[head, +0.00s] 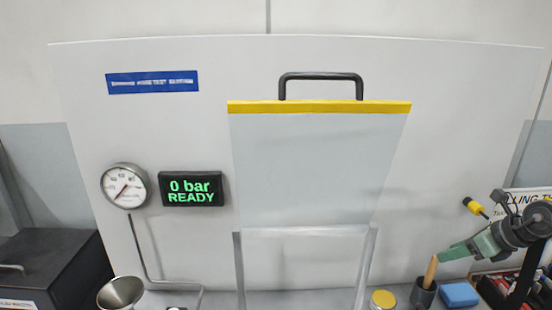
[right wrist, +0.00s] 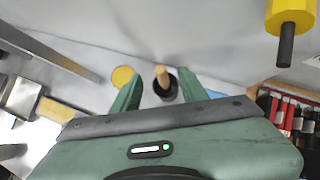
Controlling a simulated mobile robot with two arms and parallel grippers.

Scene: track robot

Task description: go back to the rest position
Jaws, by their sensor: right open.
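My right gripper (head: 443,254) comes in from the right in the head view, with green fingers. It is open in the right wrist view (right wrist: 160,92), its two fingers apart. Its tips are close to a wooden handle (head: 431,271) that stands slightly tilted in a dark cup (head: 422,294). In the right wrist view the handle (right wrist: 162,75) shows in the gap between the fingers. I cannot tell whether a finger touches it. My left gripper is in neither view.
A clear shield (head: 300,165) with a yellow top edge and black handle stands in the middle. A gauge (head: 125,186) and a display (head: 191,189) reading "0 bar READY" are left of it. A yellow-topped round item (head: 383,299) and a blue block (head: 459,294) flank the cup.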

